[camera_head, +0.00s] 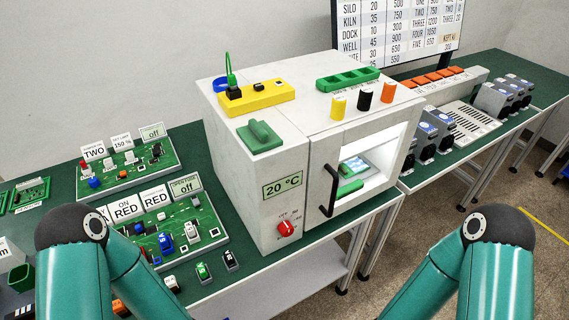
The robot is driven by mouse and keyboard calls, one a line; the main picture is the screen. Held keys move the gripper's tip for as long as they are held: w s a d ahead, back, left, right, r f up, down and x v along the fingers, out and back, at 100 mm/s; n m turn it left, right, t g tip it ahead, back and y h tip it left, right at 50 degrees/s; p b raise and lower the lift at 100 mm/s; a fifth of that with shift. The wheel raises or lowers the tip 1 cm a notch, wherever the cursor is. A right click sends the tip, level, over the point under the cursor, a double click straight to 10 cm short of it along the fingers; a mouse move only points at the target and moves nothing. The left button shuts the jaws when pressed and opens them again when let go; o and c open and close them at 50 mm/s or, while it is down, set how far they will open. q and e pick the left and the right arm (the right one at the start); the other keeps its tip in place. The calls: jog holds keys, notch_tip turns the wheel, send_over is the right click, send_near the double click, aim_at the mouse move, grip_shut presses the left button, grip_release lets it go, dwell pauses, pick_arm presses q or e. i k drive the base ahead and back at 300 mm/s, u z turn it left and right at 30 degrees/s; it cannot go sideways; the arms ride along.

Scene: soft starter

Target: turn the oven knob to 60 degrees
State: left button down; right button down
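The white oven (262,115) stands on the green bench in the middle of the head view. Its front display (282,187) reads 20 °C. The red knob (286,228) sits below the display, low on the front panel, with small markings around it that are too small to read surely. A pale pointer mark shows on the knob, but its exact angle is unclear. The black door handle (330,190) is right of the knob. Both my arms show only as teal links at the lower left and lower right. Neither gripper is in view, and nothing touches the knob.
On the oven top are a yellow power strip (257,97), a green block (260,136), a green tray (347,79) and three coloured cylinders (364,97). A board and a green item (349,187) show inside the oven. Circuit boards (128,163) lie left. Space before the knob is clear.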

aim_at(286, 229)
jog(key=u, duration=1)
jog(key=k, duration=1.3)
jog(key=z, duration=0.65)
jog(key=i, duration=1)
jog(key=u, duration=0.05)
